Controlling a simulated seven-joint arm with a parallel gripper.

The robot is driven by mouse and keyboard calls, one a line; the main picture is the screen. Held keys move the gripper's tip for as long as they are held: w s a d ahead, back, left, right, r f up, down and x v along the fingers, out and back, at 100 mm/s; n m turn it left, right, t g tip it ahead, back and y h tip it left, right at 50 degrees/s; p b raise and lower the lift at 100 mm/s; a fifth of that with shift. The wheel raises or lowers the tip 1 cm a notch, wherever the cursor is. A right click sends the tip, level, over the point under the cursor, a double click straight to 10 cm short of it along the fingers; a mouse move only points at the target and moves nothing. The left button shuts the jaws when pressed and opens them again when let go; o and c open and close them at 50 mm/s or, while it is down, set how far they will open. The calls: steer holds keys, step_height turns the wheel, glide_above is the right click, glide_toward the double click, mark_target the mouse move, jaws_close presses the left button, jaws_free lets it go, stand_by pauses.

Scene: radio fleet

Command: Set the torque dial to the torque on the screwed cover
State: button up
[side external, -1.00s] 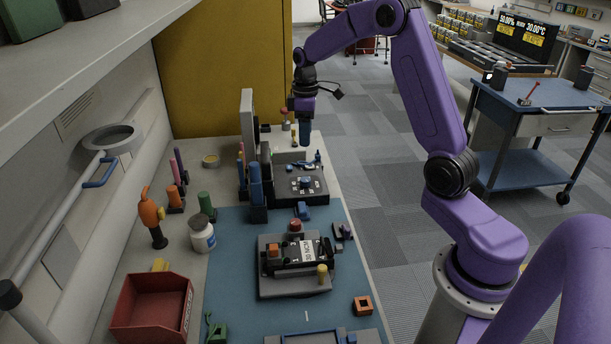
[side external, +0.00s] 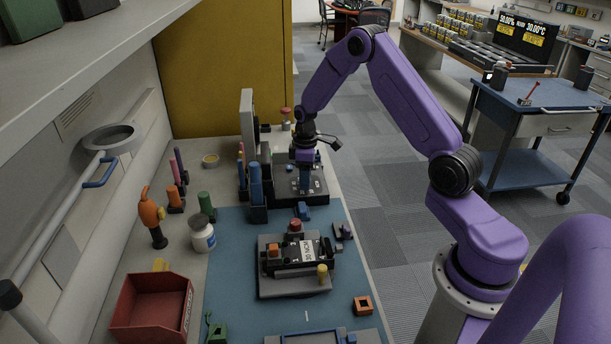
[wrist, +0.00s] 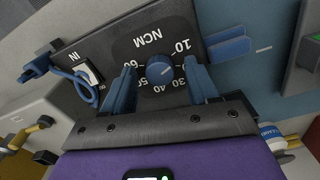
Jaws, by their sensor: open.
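The torque dial (wrist: 160,70) is a round blue knob on a dark panel (wrist: 118,47) marked NCM, with numbers from 10 to 60 around it. A small pale mark shows on the knob; I cannot surely tell which number it points to. My gripper (wrist: 160,66) is open, its blue fingers on either side of the knob; contact is unclear. In the side view my gripper (side external: 305,190) is low over the dial unit (side external: 319,188) and hides the knob. The screwed cover (side external: 290,268) is dark with a white label (side external: 309,250) that seems to read 30 NCM.
A blue cable and IN socket (wrist: 88,72) lie left of the dial. Blue holders (side external: 257,190) and a grey upright (side external: 246,120) stand left of the unit. A white jar (side external: 202,235), an orange driver (side external: 152,218) and a red bin (side external: 150,308) stand left of the mat.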

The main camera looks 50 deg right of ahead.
steer(key=c, duration=1)
steer(key=shift+c, duration=0.2)
steer(key=shift+m, duration=0.4)
steer(key=m, duration=0.3)
steer(key=shift+m, duration=0.4)
steer(key=m, duration=0.4)
steer(key=shift+m, duration=0.3)
steer(key=m, duration=0.4)
steer(key=shift+m, duration=2.2)
